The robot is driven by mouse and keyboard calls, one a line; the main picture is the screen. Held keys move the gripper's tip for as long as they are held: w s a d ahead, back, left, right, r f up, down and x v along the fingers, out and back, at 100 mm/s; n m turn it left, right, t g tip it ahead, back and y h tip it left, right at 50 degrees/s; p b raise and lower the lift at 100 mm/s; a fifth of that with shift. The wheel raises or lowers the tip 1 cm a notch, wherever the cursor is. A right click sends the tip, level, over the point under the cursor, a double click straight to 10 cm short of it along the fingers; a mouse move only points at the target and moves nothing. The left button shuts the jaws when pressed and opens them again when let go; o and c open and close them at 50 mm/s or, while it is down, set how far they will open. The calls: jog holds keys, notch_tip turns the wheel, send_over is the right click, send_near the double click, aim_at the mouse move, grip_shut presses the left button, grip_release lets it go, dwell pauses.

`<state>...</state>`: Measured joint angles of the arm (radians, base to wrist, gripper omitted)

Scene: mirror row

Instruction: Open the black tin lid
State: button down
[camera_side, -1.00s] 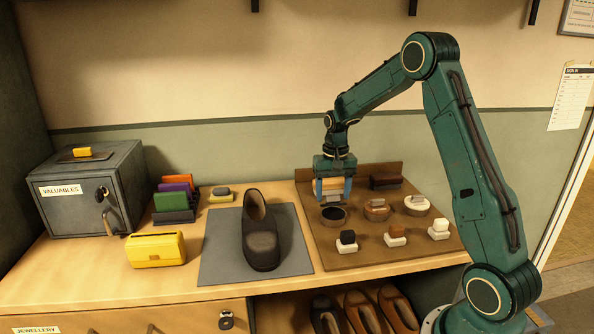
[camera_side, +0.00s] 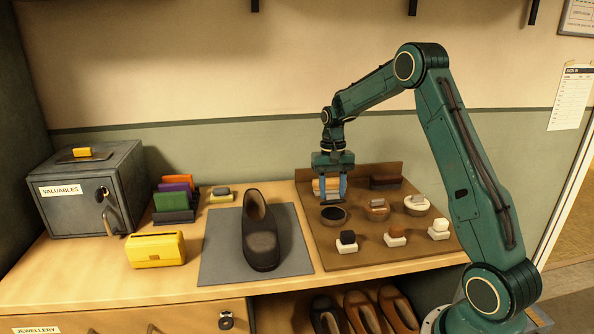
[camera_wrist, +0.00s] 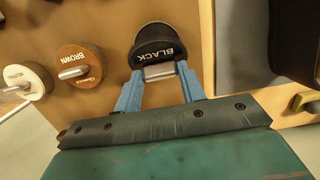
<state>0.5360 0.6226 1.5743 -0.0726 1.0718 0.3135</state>
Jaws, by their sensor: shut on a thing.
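The black tin (camera_side: 334,215) is a low round tin on the brown board, with a dark top in the side view.
The brown tin (camera_side: 376,209) and a white tin (camera_side: 417,205) stand to the right. Small blocks on white bases, including a black one (camera_side: 347,243), stand in front. Brushes (camera_side: 386,181) lie behind. A dark shoe (camera_side: 260,235) stands on a grey mat (camera_side: 216,262) to the left.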

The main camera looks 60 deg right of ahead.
jog(key=shift+w+d+g+y, duration=0.25)
jog(key=shift+w+g+y, duration=0.35)
jog(key=shift+y, duration=0.1)
jog(key=shift+d+g+y, duration=0.2)
jog(key=shift+g+y, duration=0.1)
jog(key=shift+g, duration=0.1)
jog(key=c, duration=0.8)
grip_release()
jog(key=shift+c, duration=0.2)
jog(key=shift+d, duration=0.1)
jog(key=shift+a+r+t, duration=0.1)
jog(key=shift+a+t, duration=0.2)
